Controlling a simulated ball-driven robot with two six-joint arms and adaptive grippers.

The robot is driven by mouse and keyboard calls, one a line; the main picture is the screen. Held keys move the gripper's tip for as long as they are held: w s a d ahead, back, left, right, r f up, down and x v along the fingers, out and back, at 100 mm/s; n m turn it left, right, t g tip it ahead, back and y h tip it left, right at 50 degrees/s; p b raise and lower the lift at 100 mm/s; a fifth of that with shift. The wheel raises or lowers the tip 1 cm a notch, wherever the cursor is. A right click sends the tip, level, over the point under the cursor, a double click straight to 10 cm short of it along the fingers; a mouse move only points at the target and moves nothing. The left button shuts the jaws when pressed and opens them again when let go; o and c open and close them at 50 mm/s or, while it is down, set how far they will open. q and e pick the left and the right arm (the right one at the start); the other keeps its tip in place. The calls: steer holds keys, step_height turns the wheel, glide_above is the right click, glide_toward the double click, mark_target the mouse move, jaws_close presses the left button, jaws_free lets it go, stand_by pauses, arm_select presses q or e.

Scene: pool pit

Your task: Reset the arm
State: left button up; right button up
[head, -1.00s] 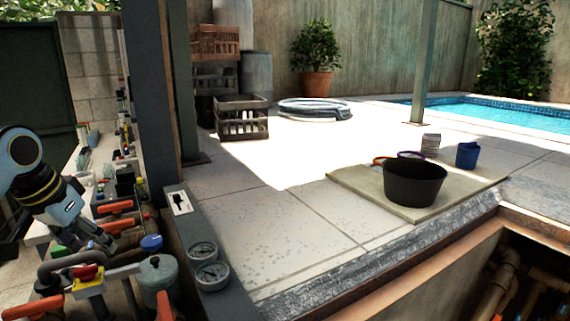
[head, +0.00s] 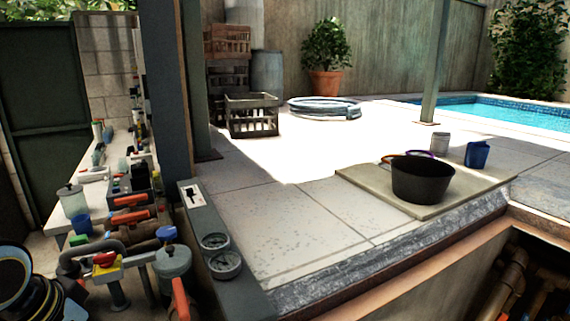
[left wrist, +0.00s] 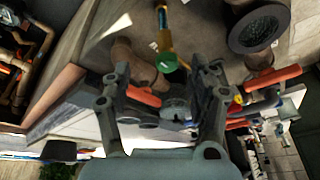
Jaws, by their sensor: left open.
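My left gripper (left wrist: 163,78) shows in the left wrist view with its two fingers spread apart and nothing between them. Behind the fingers are pipes and orange-red handles (left wrist: 142,95); I cannot tell the exact distance to them. My right arm and gripper are not seen.
Pipework with a red knob (head: 105,260), orange handles (head: 130,201) and a grey canister (head: 172,262) fills the lower left. A bench (head: 62,208) with bottles runs behind it. A black tub (head: 420,181) stands on a slab at the pit edge.

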arm_select(q)
steer(key=s+d+r+n, duration=0.1)
steer(key=s+d+r, duration=0.15)
steer(key=s, duration=1.15)
step_height(320, 180, down, 40)
steer(key=s+a+r+g+b, duration=0.1)
steer(key=s+a+g+b, duration=0.15)
steer(key=b, duration=1.05)
steer(key=s+f+b, duration=0.3)
steer(key=s+f, duration=0.3)
steer(key=f, duration=0.3)
steer(key=s+f+b, duration=0.4)
steer(key=s+f, duration=0.2)
steer(key=f, duration=0.3)
steer(key=s+a+f+b, duration=0.1)
steer(key=s+f+b, duration=0.2)
steer(key=s+f, duration=0.3)
step_height(320, 180, down, 4)
steer(key=shift+s+r+n+y, duration=0.1)
steer(key=shift+s+n+y, duration=0.05)
steer(key=shift+n+y, duration=0.25)
steer(key=shift+g, duration=0.35)
steer(key=shift+a, duration=0.15)
